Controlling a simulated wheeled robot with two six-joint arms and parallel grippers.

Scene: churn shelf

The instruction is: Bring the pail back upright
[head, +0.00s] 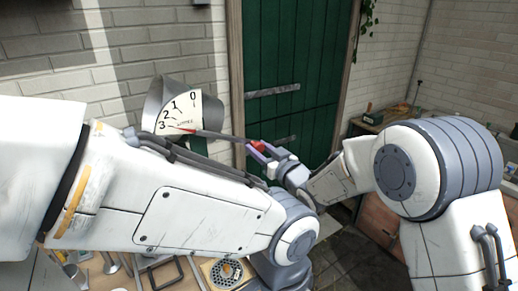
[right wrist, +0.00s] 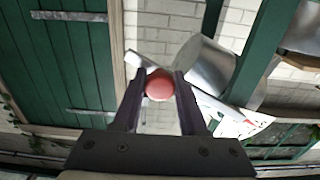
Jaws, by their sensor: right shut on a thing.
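A grey metal pail (head: 159,99) sits behind a white dial plate (head: 197,110) marked 0 to 3, in the left half of the head view. The pail looks tilted, and its lower part is hidden by the plate and my left arm. A thin lever (head: 222,136) runs from the dial, near the 3, to a red knob (head: 258,146). My right gripper (head: 259,151) is shut on this knob. In the right wrist view, the red knob (right wrist: 160,85) is between the two fingers, and the pail (right wrist: 206,66) shows behind it. My left gripper is not in view.
My left arm crosses the foreground and covers much of the wooden bench (head: 103,270). A round drain-like fitting (head: 226,272) and metal parts lie on the bench. A green door (head: 296,55) stands behind; a second bench (head: 378,122) is at right.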

